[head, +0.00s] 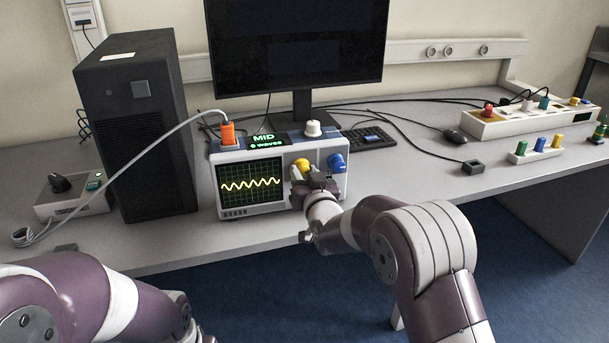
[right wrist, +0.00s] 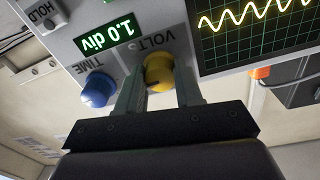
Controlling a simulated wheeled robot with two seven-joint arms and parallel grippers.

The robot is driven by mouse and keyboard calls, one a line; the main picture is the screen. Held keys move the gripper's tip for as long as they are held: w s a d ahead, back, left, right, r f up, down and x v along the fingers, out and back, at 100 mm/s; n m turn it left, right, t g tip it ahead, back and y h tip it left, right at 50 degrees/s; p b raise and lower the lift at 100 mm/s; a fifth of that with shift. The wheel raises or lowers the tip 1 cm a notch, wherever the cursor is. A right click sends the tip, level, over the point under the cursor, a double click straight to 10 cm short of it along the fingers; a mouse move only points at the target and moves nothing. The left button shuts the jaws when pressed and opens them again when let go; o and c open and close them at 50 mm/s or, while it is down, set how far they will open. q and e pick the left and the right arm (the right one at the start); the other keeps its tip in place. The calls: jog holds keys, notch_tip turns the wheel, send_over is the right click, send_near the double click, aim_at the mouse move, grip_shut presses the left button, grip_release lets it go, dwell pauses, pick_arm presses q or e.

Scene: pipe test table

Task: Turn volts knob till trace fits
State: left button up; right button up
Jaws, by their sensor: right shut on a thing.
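The oscilloscope (head: 228,155) stands on the table. Its screen (head: 250,184) shows a yellow wave of low height around the middle line; part of the screen also shows in the right wrist view (right wrist: 255,30). A label above reads "MID" and "6 waves". The yellow VOLTS knob (right wrist: 159,72) sits between the fingers of my right gripper (right wrist: 158,88), which is shut on it. A small display (right wrist: 112,30) reads "1.0 div". The blue TIME knob (right wrist: 98,90) is beside the VOLTS knob, outside the fingers. My left gripper is out of view; only the left arm shows.
A black computer tower (head: 140,130) stands left of the oscilloscope. A grey box with a black knob (head: 62,184) is at the far left, with a cable to the orange plug (head: 228,133). A monitor (head: 296,45) and keyboard (head: 366,138) are behind.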

jog(key=n, duration=0.5)
jog(key=shift+n+b, duration=0.3)
jog(key=shift+b, duration=0.05)
jog(key=n, duration=1.2)
jog(key=shift+d+n, duration=0.1)
jog(key=shift+n, duration=0.3)
jog(key=n, duration=0.4)
jog(key=shift+n+p, duration=0.35)
jog(key=shift+n, duration=0.05)
jog(key=o, duration=1)
jog(key=shift+o, duration=0.2)
jog(key=shift+r, duration=0.1)
